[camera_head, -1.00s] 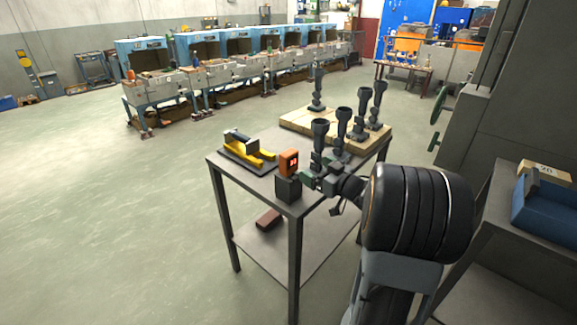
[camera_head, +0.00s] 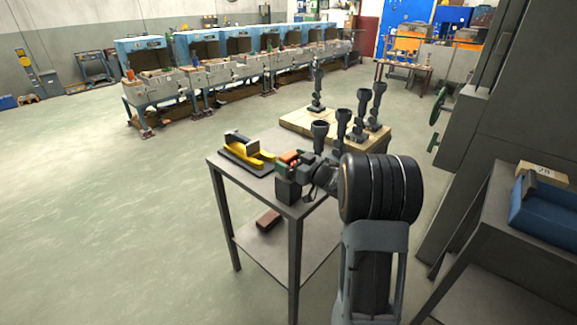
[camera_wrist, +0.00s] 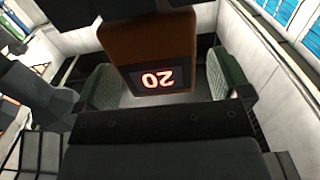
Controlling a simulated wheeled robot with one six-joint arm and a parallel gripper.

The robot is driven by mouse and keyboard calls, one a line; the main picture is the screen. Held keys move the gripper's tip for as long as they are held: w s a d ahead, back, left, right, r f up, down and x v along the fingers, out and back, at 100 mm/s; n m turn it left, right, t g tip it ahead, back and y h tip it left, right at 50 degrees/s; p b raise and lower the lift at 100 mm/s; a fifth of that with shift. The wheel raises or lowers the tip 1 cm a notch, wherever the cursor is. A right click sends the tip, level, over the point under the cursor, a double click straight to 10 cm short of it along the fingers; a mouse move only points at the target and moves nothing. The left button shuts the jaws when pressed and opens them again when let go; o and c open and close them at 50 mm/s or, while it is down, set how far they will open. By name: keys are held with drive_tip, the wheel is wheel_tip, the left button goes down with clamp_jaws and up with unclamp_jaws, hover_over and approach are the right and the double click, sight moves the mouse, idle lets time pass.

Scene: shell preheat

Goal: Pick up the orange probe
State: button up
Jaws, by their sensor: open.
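In the wrist view the probe (camera_wrist: 150,50) is large and shows a lit display, upside down, reading 20. The two green-padded fingers of my gripper (camera_wrist: 160,85) are open, one on each side of the probe. I see gaps between the probe and both pads.
A black tray with a yellow holder (camera_head: 245,152) lies just left of the probe. Several dark upright shells (camera_head: 320,133) stand behind and to the right, some on a wooden board (camera_head: 297,120). A blue bin (camera_head: 545,208) sits on the right-hand table.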

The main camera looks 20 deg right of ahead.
drive_tip(key=shift+x, duration=1.65)
drive_tip(key=shift+c, duration=0.4)
drive_tip(key=shift+d, duration=0.1)
drive_tip(key=c, duration=1)
